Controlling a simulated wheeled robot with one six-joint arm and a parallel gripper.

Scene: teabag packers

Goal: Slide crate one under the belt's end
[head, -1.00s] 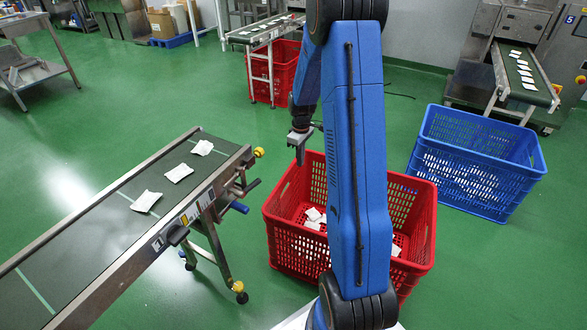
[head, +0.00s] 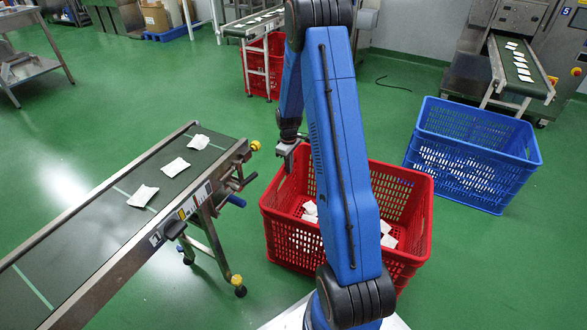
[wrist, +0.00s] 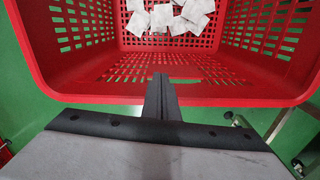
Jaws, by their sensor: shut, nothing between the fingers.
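A large red crate (head: 297,240) with some white teabags (head: 388,240) in it stands on the floor to the right of the belt's end. The belt (head: 110,205) carries several white teabags. Its end (head: 236,150) is up and left of the crate, with a visible gap between them. My gripper (head: 288,168) is at the crate's left wall, near its rim. In the wrist view the shut fingers (wrist: 161,92) are empty and lie over the crate's near wall (wrist: 110,88), beside a handle slot. Whether they touch the wall I cannot tell. My arm hides part of the crate.
The belt's leg (head: 225,262) stands on the floor left of the crate. A blue crate (head: 465,193) stands to the right, below another machine's belt (head: 518,68). Another red crate (head: 262,82) is under a back conveyor (head: 255,26). Green floor between is clear.

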